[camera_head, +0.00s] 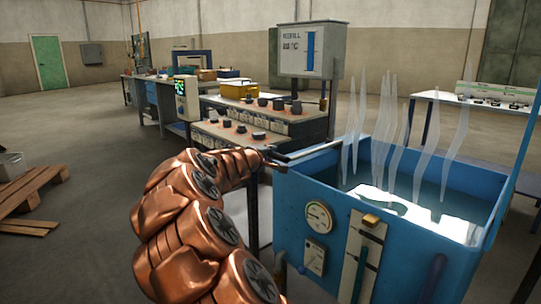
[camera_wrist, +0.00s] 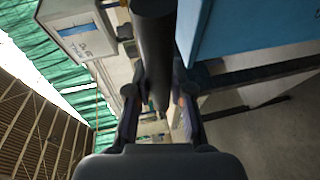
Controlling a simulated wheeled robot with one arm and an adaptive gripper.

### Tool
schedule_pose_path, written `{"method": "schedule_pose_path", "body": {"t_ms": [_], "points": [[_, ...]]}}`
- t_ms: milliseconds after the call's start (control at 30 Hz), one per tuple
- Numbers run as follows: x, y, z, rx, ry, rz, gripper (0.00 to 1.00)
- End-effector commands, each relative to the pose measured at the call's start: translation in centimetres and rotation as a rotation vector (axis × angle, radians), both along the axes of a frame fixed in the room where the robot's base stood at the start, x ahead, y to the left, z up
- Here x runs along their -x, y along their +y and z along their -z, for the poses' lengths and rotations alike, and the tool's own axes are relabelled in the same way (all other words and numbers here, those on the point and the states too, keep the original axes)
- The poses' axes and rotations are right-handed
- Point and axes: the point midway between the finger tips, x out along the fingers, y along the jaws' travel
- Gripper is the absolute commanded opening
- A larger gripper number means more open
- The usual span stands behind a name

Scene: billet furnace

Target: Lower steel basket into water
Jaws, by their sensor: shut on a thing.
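The blue water tank (camera_head: 300,215) stands at right in the head view, with water (camera_head: 405,195) inside and pale steam over it. My copper arm reaches to the tank's back left corner, where my gripper (camera_head: 268,156) shows small and dark. In the wrist view my gripper (camera_wrist: 158,95) is shut on a thick dark rod (camera_wrist: 154,45). The tank's blue side (camera_wrist: 250,25) is beside it at upper right. I cannot make out the steel basket; a dark patch in the water is unclear.
A grey control box (camera_head: 309,50) stands on a post behind the tank. A bench (camera_head: 258,127) with several dark pieces is behind my arm. A wooden pallet (camera_head: 30,190) lies at left. A white table (camera_head: 475,100) stands at back right. Floor at left is mostly open.

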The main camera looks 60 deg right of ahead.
Motion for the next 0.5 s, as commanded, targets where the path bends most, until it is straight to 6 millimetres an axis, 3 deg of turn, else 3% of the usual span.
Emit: {"method": "schedule_pose_path", "body": {"t_ms": [500], "points": [[-0.01,0.03,1.05,-0.010,0.001,0.000,0.00]]}}
